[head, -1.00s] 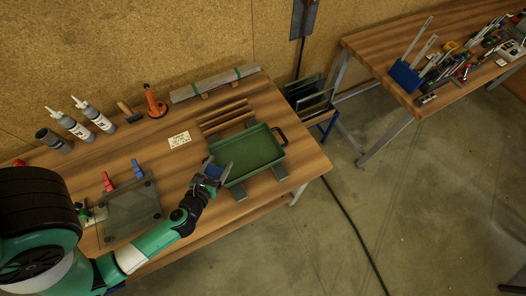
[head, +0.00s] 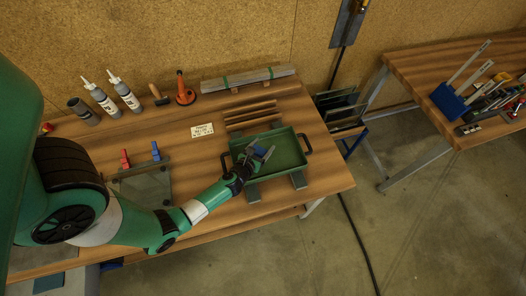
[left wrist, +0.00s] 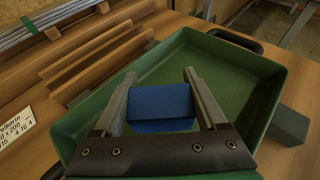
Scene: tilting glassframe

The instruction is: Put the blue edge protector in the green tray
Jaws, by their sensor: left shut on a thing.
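The blue edge protector (left wrist: 160,103) sits between the two fingers of my left gripper (left wrist: 163,90) in the left wrist view. In the head view the left gripper (head: 264,153) is over the left part of the green tray (head: 286,157), with the blue protector (head: 257,150) in its jaws. In the left wrist view the green tray (left wrist: 240,75) spreads behind and to the right of the protector. I cannot tell the exact gap between the protector and the tray floor. The tray rests on grey bars on the bench. My right gripper is not in view.
A glass pane (head: 147,186) with a red clamp (head: 125,158) and a blue clamp (head: 156,150) lies left of the tray. Wooden strips (head: 250,117) lie behind the tray, with a label card (head: 202,130) to their left. Bottles and a hammer line the back.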

